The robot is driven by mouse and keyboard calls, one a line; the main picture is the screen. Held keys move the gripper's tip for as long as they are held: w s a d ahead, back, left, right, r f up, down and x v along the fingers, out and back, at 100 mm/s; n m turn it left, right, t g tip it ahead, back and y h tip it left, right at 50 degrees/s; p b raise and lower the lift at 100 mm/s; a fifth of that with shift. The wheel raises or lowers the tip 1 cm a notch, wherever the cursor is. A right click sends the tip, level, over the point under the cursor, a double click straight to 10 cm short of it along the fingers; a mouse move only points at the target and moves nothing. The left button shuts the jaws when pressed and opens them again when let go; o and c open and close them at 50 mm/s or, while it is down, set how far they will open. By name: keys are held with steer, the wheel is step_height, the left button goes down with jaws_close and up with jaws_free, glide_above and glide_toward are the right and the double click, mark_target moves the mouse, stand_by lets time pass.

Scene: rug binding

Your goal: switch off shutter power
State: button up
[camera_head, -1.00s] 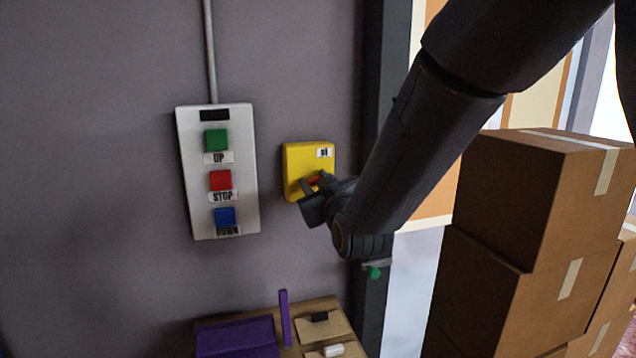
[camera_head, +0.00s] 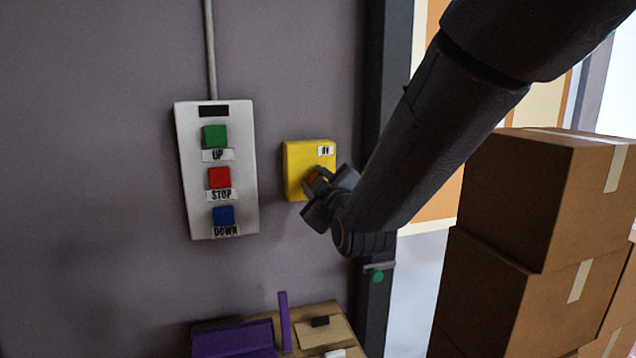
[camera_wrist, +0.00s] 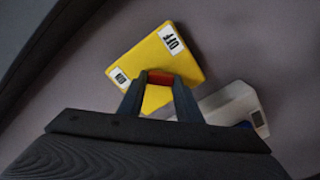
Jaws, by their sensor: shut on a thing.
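The yellow switch box (camera_head: 296,162) is fixed to the grey wall, right of the white button panel. A label reading ON shows at its upper right. My gripper (camera_head: 316,181) is at the box's lower right part, shut on the red handle (camera_head: 316,175), which is mostly hidden there by the fingers. In the wrist view the red handle (camera_wrist: 160,77) lies between both fingers of my gripper (camera_wrist: 159,83). The yellow box (camera_wrist: 147,55) there bears an OFF label (camera_wrist: 172,39) and a smaller label (camera_wrist: 119,77), apparently ON.
The white panel (camera_head: 186,150) has green UP, red STOP and blue DOWN buttons. Stacked cardboard boxes (camera_head: 515,190) stand at the right, close to my arm. A small table (camera_head: 312,310) with a purple tray (camera_head: 235,340) is below. A dark door post (camera_head: 375,310) is behind my arm.

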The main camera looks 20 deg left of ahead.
steer(key=o, duration=1)
steer(key=shift+o, duration=0.2)
steer(key=b+v, duration=0.2)
steer(key=v, duration=0.6)
steer(key=shift+w, duration=0.1)
steer(key=s+d+f+m+g+h, duration=0.1)
steer(key=d+f+m+g+h, duration=0.55)
steer(key=d+f, duration=1.2)
steer(key=s+d+f+m+g+h, duration=0.1)
steer(key=s+d+f+m+g, duration=0.3)
steer(key=s+d, duration=0.4)
steer(key=s+d+f+m+g+h, duration=0.2)
steer(key=s+d+f+m+g, duration=0.2)
steer(key=s+d, duration=0.3)
steer(key=shift+s+d+f+m, duration=0.45)
steer(key=shift+s+f, duration=0.2)
steer(key=shift+s, duration=0.5)
